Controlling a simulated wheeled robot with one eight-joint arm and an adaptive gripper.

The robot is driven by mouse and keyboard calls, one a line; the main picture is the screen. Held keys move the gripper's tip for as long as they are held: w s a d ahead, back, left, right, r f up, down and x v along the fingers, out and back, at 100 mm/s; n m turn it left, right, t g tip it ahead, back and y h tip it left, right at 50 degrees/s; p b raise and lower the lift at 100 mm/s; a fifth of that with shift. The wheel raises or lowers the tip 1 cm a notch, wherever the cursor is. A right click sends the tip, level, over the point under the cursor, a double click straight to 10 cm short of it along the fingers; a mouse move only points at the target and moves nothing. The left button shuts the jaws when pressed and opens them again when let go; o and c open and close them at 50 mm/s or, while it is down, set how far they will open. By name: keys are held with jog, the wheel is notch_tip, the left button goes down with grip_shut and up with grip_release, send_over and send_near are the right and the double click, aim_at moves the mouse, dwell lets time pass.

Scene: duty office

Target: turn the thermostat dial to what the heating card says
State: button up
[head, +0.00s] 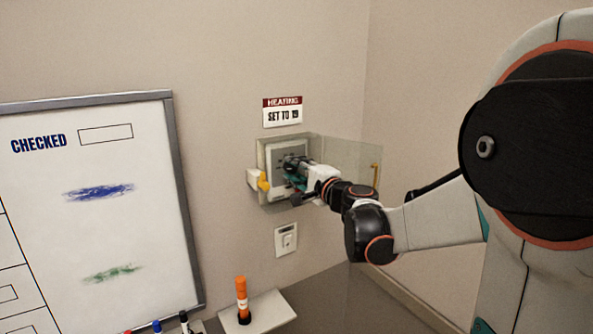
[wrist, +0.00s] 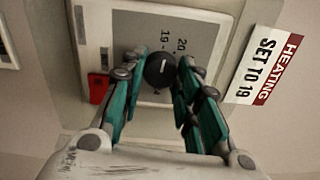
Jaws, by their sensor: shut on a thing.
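The heating card (head: 283,112) is on the wall above the thermostat (head: 274,158) and reads "SET TO 19"; the card also shows in the wrist view (wrist: 264,66). The round black dial (wrist: 160,71) sits on the thermostat's grey face, with the numbers 20 and 19 printed beside it. A small light mark shows on the dial, but I cannot tell which number it points to. My gripper (wrist: 161,66) is shut on the dial, one finger on each side. In the head view my gripper (head: 296,168) hides most of the dial.
A clear cover (head: 348,160) stands open to the right of the thermostat, close to my arm. A yellow piece (head: 263,182) is at the left edge. A wall switch (head: 286,240) is below. A whiteboard (head: 90,215) is left.

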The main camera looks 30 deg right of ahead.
jog(key=shift+n, duration=0.6)
jog(key=o, duration=1.1)
jog(key=shift+c, duration=0.2)
